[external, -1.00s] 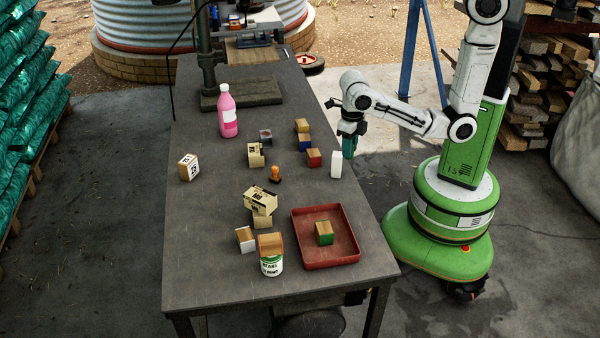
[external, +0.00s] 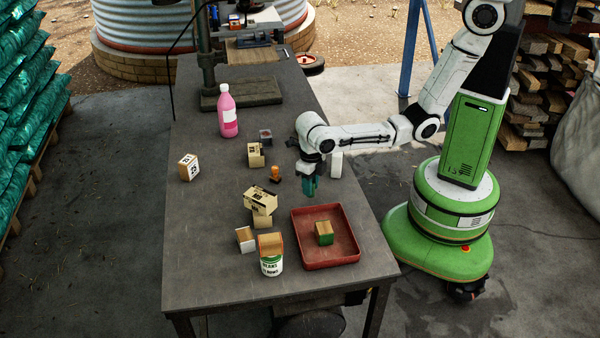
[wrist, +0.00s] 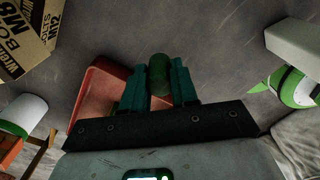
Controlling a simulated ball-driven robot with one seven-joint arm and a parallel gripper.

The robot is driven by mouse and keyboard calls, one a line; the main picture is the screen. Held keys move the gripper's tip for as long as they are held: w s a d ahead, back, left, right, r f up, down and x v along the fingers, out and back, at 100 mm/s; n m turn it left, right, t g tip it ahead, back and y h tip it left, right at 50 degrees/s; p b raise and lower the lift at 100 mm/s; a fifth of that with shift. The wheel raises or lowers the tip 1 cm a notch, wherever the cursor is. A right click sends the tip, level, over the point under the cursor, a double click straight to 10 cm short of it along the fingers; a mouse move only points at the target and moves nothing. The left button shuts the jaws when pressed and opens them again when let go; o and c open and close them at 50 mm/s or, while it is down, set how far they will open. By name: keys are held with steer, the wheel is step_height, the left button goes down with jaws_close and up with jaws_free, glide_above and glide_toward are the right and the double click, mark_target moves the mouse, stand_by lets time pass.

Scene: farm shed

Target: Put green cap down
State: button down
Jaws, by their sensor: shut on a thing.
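My gripper (external: 310,187) is over the table, just behind the back edge of the red tray, with its teal fingers pointing down. In the wrist view my gripper (wrist: 160,85) is shut on the green cap (wrist: 160,70), a dark green rounded piece between the two fingers. In the external view the cap is hidden or too small to make out against the fingers. I cannot tell how high it is above the table.
A red tray (external: 350,255) holds a green-sided wooden block (external: 324,233). A white box (external: 336,165) and pink bottle (external: 228,112) stand further back.

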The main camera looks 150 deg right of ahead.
steer(key=shift+f, duration=1.6)
steer(key=shift+f, duration=0.1)
steer(key=c, duration=0.9)
jaws_free()
steer(key=shift+o, duration=0.2)
